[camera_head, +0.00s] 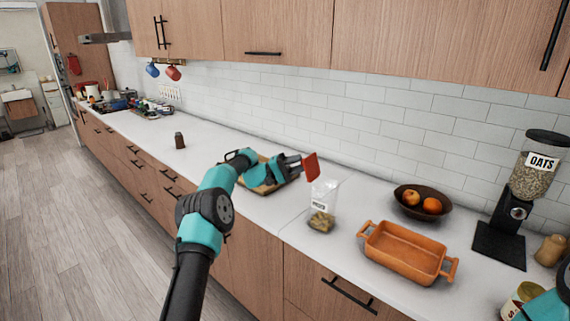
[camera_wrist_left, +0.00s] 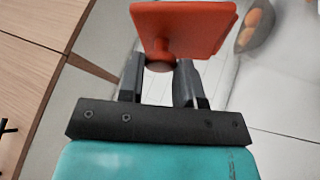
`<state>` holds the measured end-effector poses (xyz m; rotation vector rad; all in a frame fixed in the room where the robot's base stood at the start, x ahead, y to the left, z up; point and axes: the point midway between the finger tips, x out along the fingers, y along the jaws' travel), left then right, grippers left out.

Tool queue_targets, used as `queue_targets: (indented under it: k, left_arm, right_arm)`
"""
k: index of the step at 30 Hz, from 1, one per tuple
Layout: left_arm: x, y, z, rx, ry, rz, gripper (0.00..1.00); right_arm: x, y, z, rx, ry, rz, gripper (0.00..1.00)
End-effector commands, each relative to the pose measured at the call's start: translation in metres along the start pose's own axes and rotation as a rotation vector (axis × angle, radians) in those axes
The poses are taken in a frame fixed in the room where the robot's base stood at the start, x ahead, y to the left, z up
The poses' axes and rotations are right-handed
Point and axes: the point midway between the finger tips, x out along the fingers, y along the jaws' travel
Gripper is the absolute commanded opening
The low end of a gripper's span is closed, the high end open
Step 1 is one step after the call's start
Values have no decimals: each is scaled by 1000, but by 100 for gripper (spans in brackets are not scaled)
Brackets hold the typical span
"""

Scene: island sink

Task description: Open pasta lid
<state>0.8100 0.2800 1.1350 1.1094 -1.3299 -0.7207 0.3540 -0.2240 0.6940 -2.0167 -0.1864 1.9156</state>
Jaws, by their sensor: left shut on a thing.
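The pasta jar (camera_head: 322,205) is a clear container with a label and some pasta at its bottom. It stands upright on the counter, with its top uncovered. My left gripper (camera_head: 300,166) is shut on the red-orange pasta lid (camera_head: 311,167) and holds it in the air, to the upper left of the jar and apart from it. In the left wrist view the fingers (camera_wrist_left: 161,67) grip the knob of the square lid (camera_wrist_left: 185,22). Only a teal part of my right arm shows at the bottom right; its gripper is out of view.
An orange baking dish (camera_head: 405,253) and a dark fruit bowl (camera_head: 423,203) are right of the jar. An oats dispenser (camera_head: 522,190) stands farther right. A wooden board (camera_head: 266,188) lies behind my left arm. A small brown bottle (camera_head: 180,140) stands farther left on clear counter.

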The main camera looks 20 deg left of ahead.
Motion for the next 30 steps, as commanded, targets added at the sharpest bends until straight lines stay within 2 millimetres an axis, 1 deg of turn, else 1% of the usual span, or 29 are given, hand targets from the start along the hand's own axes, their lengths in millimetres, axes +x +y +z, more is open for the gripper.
queue_targets:
  k: [3, 13, 14, 15, 21, 22, 30]
  left_arm:
    - [4, -3, 0, -7, -3, 8, 0]
    - [4, -4, -1, -8, -3, 9, 0]
    - [4, -4, -1, -7, -3, 9, 34]
    - [4, -4, -1, -7, -3, 9, 38]
    - [4, -3, -1, -7, -3, 9, 57]
    - [4, -3, -1, -7, -3, 9, 58]
    - [3, -3, -1, -6, -2, 9, 58]
  right_arm:
    - [0, 0, 0, 0, 0, 0, 43]
    - [0, 0, 0, 0, 0, 0, 43]
    - [0, 0, 0, 0, 0, 0, 43]
    - [0, 0, 0, 0, 0, 0, 43]
    - [0, 0, 0, 0, 0, 0, 43]
    - [0, 0, 0, 0, 0, 0, 43]
    - [0, 0, 0, 0, 0, 0, 43]
